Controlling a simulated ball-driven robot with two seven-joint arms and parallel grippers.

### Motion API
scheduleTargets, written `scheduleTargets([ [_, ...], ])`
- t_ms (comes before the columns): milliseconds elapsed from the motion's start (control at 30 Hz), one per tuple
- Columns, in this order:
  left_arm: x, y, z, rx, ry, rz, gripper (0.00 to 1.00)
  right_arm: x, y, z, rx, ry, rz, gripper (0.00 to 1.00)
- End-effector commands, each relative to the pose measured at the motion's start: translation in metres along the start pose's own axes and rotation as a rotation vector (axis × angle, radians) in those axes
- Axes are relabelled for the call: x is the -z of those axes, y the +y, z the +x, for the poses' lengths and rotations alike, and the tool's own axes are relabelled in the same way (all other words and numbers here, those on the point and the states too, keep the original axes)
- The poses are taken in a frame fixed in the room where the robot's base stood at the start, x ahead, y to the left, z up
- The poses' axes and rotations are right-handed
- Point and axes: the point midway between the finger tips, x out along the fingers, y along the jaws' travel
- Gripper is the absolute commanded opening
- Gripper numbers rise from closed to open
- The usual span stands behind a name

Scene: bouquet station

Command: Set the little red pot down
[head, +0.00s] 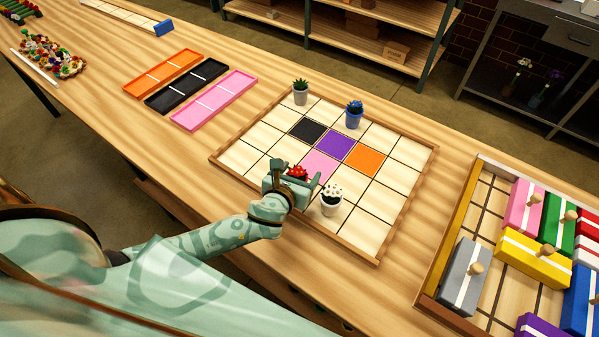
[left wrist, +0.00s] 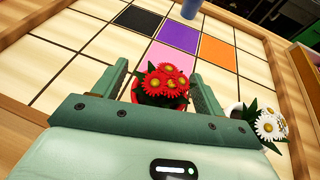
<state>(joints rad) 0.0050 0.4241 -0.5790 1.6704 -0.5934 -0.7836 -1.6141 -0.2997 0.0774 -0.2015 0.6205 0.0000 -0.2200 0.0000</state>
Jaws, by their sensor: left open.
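The little red pot (left wrist: 140,96) with red flowers stands between the two fingers of my left gripper (left wrist: 159,72) in the left wrist view. The fingers are open, one on each side of it, with gaps visible beside the flowers. In the head view its red flowers (head: 298,172) show at my left gripper (head: 296,177), over the near side of the gridded board (head: 374,212), just before the pink square (head: 318,166). The gripper hides most of the pot there, and its base is hidden. My right gripper is not in view.
A white pot with white flowers (head: 331,205) stands close to the right of my left gripper. A blue pot (head: 354,118) and a grey pot with a green plant (head: 300,95) stand at the board's far side. A wooden tray (head: 437,283) of coloured blocks lies right.

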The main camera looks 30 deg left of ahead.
Motion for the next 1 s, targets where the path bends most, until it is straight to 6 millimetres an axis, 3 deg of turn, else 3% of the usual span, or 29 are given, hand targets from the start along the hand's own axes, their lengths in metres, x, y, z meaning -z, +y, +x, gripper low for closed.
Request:
scheduleTargets([
  [300, 0.0, 0.0, -0.071, 0.002, 0.004, 0.0, 0.71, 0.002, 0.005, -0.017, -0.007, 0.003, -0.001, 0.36],
  [500, 0.0, 0.0, -0.105, 0.001, 0.002, 0.0, 0.71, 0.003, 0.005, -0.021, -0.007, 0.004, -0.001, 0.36],
  [667, 0.0, 0.0, -0.115, 0.0, 0.001, 0.0, 0.71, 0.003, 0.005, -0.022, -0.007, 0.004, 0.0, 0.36],
  [1000, 0.0, 0.0, -0.116, 0.0, 0.001, 0.0, 0.71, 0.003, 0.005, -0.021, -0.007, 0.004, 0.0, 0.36],
])
